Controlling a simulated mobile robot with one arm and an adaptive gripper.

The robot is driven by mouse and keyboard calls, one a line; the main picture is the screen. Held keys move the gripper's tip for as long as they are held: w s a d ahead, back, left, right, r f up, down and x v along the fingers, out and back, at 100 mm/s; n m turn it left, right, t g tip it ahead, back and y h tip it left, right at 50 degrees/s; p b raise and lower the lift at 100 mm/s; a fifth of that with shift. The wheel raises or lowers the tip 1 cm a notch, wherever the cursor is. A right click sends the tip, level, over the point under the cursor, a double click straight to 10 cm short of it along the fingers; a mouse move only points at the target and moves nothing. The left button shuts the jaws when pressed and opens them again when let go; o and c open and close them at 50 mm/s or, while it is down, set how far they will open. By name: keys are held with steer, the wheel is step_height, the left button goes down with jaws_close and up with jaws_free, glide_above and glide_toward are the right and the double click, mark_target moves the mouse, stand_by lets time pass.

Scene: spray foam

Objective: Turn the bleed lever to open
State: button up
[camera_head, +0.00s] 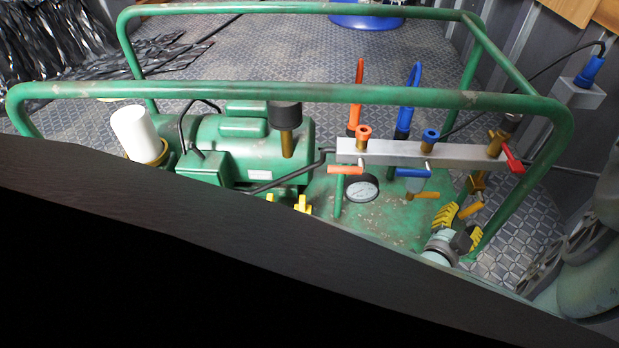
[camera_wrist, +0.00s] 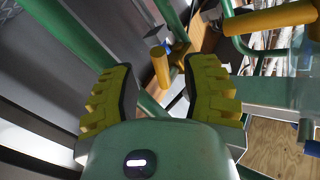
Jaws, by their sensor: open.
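A small yellow-orange lever (camera_head: 474,209) on a brass valve (camera_head: 477,182) hangs below the right end of the grey manifold (camera_head: 405,152). A second yellow-orange lever (camera_head: 427,195) is to its left; no label shows which is the bleed lever. My gripper (camera_head: 460,226) is open, with yellow ridged fingers just below the right-hand lever. In the wrist view my gripper (camera_wrist: 160,82) has a yellow lever (camera_wrist: 160,66) seen between its fingertips, with visible gaps on both sides. Another yellow lever (camera_wrist: 270,18) crosses the upper right, outside the fingers.
A green tube frame (camera_head: 300,92) surrounds the machine, with a bar close to my gripper's right. A red lever (camera_head: 513,158), an orange lever (camera_head: 346,170), a blue lever (camera_head: 413,173) and a pressure gauge (camera_head: 361,189) are nearby. A green motor (camera_head: 232,145) is left.

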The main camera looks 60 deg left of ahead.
mark_target(465, 215)
steer(key=shift+b+x, duration=0.5)
steer(key=shift+x, duration=1.05)
steer(key=shift+c, duration=0.2)
jaws_close()
